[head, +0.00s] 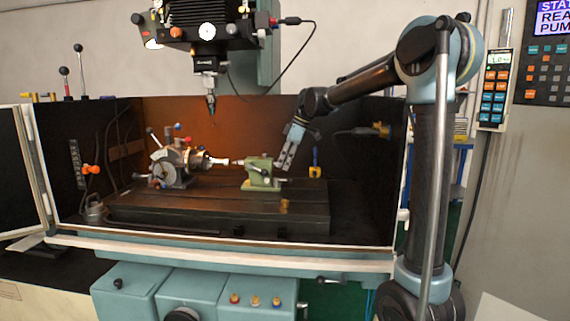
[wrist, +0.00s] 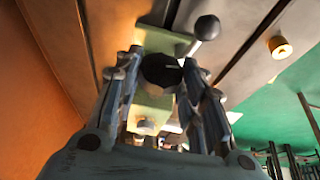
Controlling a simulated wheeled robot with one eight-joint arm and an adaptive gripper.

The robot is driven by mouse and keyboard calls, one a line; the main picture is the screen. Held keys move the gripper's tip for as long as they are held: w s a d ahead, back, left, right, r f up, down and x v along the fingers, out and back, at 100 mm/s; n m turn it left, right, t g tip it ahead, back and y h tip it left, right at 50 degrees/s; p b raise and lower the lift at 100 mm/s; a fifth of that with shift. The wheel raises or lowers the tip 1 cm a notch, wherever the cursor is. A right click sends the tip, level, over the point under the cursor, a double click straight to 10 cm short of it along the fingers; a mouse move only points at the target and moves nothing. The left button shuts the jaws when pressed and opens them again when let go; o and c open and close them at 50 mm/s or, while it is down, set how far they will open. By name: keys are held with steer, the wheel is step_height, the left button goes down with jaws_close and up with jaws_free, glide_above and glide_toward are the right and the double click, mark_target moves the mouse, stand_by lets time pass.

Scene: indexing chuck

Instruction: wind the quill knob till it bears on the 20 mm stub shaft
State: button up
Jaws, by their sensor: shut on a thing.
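The green tailstock (head: 262,176) stands on the machine table in the head view, and its green body (wrist: 150,110) shows in the wrist view. The black round quill knob (wrist: 161,70) sits at its end, between the two fingers of my gripper (wrist: 163,73). My gripper (head: 282,166) is shut on the knob, coming down from the upper right in the head view. The pale stub shaft (head: 220,161) reaches from the indexing chuck (head: 197,160) toward the tailstock's left side. Whether the quill tip touches the shaft is too small to tell.
A ball-ended lever (wrist: 207,27) stands close beside the right finger in the wrist view. The spindle tool (head: 211,105) hangs above the table, left of my arm. The enclosure's dark walls stand behind and beside. The table's front right (head: 310,205) is mostly clear.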

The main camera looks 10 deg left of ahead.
steer(key=g, duration=0.2)
steer(key=w+m+g, duration=0.1)
steer(key=g, duration=0.1)
steer(key=shift+w, duration=0.1)
steer(key=shift+w+f+m+g, duration=0.15)
steer(key=shift+m+g, duration=0.15)
steer(key=shift+g, duration=1.3)
steer(key=o, duration=1.1)
steer(key=shift+f, duration=0.1)
steer(key=shift+r, duration=0.2)
step_height(320, 180, up, 10)
steer(key=shift+f, duration=0.15)
